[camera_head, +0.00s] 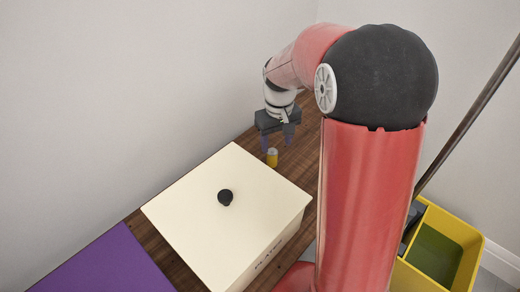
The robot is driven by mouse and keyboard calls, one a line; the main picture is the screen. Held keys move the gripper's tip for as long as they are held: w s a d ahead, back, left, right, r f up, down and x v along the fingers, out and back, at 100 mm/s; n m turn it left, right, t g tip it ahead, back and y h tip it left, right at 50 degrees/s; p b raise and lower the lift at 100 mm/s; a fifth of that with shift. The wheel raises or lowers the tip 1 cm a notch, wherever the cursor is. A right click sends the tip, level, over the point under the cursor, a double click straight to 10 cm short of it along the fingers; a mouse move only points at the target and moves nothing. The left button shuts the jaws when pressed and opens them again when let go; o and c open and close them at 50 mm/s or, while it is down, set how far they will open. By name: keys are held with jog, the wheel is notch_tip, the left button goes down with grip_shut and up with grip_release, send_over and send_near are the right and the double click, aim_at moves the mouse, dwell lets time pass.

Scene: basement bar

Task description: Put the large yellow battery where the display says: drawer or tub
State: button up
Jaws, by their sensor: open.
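A yellow battery (272,160) with a greyish top stands upright on the wooden surface, just behind the cream box. My gripper (277,140) points down above it, with its dark fingers apart and nothing seen held between them. The fingertips look close to the battery's top; I cannot tell whether they touch or straddle it. No display, drawer or tub can be made out for certain.
A large cream box (210,195) with a black knob (225,197) on top and unreadable dark lettering on its front covers much of the wooden counter (150,240). A purple mat (105,268) lies at lower left. A yellow mop bucket (472,245) stands at right.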

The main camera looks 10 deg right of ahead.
aim_at(272, 151)
jog(key=shift+w+a+f, duration=0.1)
jog(key=shift+w+a, duration=0.05)
jog(key=shift+w, duration=0.1)
jog(key=shift+f, duration=0.35)
jog(key=f, duration=0.4)
jog(key=f+b, duration=0.1)
jog(key=f, duration=0.2)
jog(key=shift+w+a, duration=0.2)
jog(key=shift+w, duration=0.05)
grip_shut()
